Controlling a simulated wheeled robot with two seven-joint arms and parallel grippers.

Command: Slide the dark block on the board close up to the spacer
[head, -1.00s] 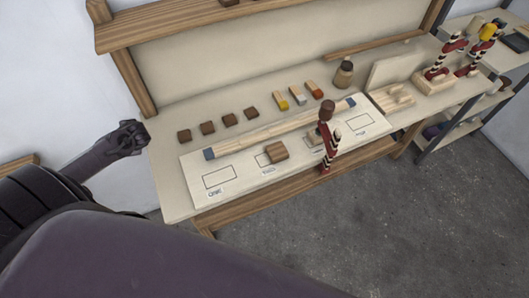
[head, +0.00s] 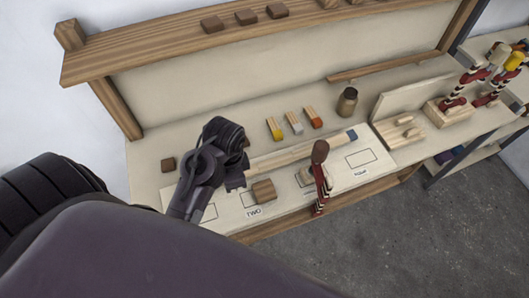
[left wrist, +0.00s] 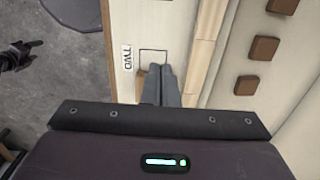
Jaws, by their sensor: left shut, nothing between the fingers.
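The dark brown block (head: 263,191) lies on the pale board (head: 282,222), behind the TWO label. My left gripper (head: 237,181) is shut and empty, low over the board just left of the block. In the left wrist view its fingers (left wrist: 161,86) hide most of the block; a brown sliver (left wrist: 141,84) shows beside them. A small pale piece (head: 304,175), possibly the spacer, is right of the block, partly hidden by a red striped figure (head: 320,180). My right gripper (left wrist: 22,55) appears over the floor in the left wrist view; its opening is unclear.
A long pale bar (head: 290,153) with a blue end lies along the board behind the block. Several brown blocks (left wrist: 265,48) sit on the bench beyond it. Colour-tipped blocks (head: 294,123) and a jar (head: 347,101) stand farther back.

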